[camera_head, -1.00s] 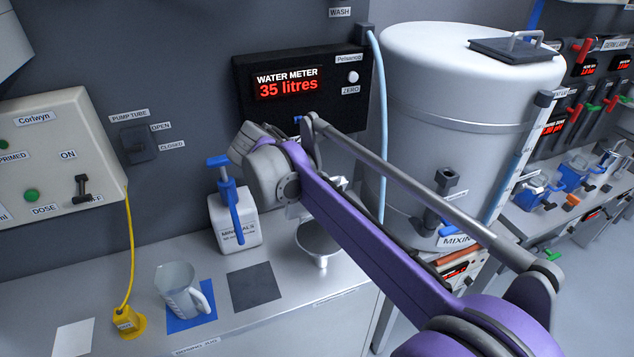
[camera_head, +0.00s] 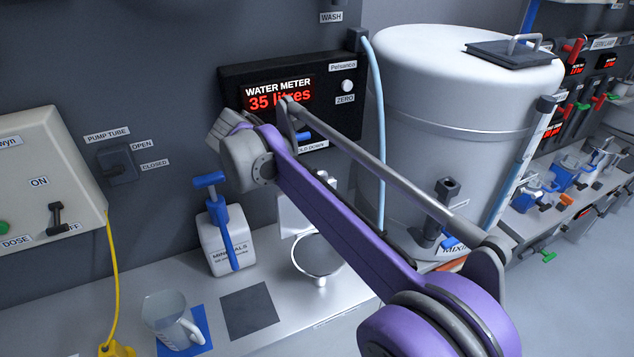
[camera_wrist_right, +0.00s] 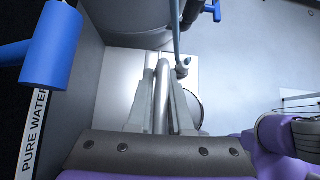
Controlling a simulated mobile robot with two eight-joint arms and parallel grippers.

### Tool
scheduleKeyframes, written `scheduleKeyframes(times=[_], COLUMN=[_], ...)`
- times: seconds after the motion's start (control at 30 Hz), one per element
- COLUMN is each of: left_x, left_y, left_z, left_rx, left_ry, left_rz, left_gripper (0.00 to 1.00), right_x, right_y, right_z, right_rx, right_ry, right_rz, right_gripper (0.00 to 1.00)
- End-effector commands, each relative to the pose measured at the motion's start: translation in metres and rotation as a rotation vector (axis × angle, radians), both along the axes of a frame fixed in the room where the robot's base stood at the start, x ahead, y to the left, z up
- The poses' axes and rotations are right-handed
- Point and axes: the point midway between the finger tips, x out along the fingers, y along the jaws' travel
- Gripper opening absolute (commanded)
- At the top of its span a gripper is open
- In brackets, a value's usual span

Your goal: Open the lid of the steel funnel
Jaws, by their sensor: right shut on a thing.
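The steel funnel (camera_head: 318,275) appears to be the round metal rim on the counter in the head view. My right arm covers part of it, and I cannot tell how its lid sits. A pale panel (camera_head: 296,214) stands upright just behind the rim. My right gripper (camera_wrist_right: 161,75) is shut on a shiny steel bar (camera_wrist_right: 162,95) between its two fingers in the right wrist view. I cannot tell whether this bar belongs to the lid. In the head view its fingers are hidden by my arm. My left gripper is not in view.
A minerals jug (camera_head: 226,245) with a blue tap stands left of the funnel. A clear measuring jug (camera_head: 170,318) stands on a blue mat. A dark mat (camera_head: 249,311) lies bare. A large mixing tank (camera_head: 430,110) and water meter box (camera_head: 240,80) stand close behind my arm.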

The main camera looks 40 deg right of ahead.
Motion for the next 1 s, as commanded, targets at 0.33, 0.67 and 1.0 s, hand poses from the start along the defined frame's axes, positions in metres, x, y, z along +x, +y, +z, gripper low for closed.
scheduleKeyframes(times=[0.33,0.67,1.0], left_x=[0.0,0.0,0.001], left_y=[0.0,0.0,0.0], left_z=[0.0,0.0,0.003], left_rx=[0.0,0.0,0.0], left_ry=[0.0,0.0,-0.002], left_rz=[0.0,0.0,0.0], left_gripper=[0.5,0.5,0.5], right_x=[-0.001,0.001,0.012], right_y=[0.0,0.003,0.045], right_z=[0.0,0.004,0.047], right_rx=[-0.001,-0.001,-0.001], right_ry=[0.002,0.001,0.001], right_rz=[-0.003,-0.001,0.002], right_gripper=[0.45,0.45,0.45])
